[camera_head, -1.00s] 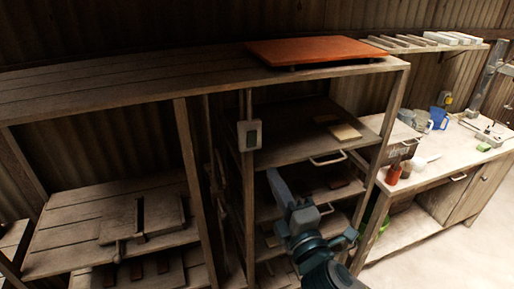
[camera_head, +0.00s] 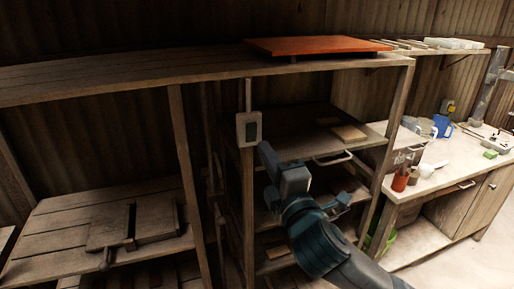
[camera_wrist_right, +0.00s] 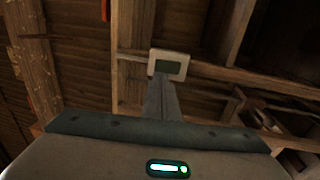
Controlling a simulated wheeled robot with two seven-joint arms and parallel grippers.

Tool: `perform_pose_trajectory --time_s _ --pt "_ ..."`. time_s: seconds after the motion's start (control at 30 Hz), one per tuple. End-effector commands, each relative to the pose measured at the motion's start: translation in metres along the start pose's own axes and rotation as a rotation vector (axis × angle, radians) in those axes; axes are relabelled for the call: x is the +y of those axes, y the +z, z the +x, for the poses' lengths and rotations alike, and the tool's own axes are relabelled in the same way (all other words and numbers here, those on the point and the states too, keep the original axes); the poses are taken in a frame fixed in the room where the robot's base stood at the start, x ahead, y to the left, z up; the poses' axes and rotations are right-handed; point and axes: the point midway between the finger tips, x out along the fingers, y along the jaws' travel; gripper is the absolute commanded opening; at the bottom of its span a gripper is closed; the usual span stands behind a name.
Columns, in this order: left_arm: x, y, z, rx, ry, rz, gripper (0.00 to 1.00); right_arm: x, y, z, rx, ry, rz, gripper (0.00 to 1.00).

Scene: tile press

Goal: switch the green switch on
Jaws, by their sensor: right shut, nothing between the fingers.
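The green switch (camera_head: 251,131) is a dark green rocker in a pale plate, mounted on a wooden post of the shelf unit. In the right wrist view the switch (camera_wrist_right: 168,67) shows straight beyond the fingers, with its lower edge partly hidden by them. My right gripper (camera_head: 264,148) is shut and empty, its tip just below and right of the switch plate in the head view. In the wrist view the shut fingers (camera_wrist_right: 162,80) overlap the plate's lower edge; I cannot tell whether they touch it. My left gripper is not in view.
An orange-red board (camera_head: 318,46) lies on the shelf top above. Wooden shelves with a drawer handle (camera_head: 333,158) stand right of the post. A workbench (camera_head: 440,170) with a blue mug (camera_head: 442,126) and a red bottle (camera_head: 400,179) is at the right.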

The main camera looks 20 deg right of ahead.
Motion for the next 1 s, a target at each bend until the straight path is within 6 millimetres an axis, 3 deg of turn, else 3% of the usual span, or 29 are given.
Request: perform_pose_trajectory --time_s 0.17,0.4,1.0 --pt "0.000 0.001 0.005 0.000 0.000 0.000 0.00 0.001 0.000 0.029 -0.001 0.002 -0.002 0.00" --pt "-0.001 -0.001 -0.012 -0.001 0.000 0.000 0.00 0.003 0.000 0.058 0.000 0.000 -0.002 0.00" --pt "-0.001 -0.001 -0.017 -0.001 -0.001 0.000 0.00 0.003 0.000 0.068 0.001 0.000 0.000 0.00"
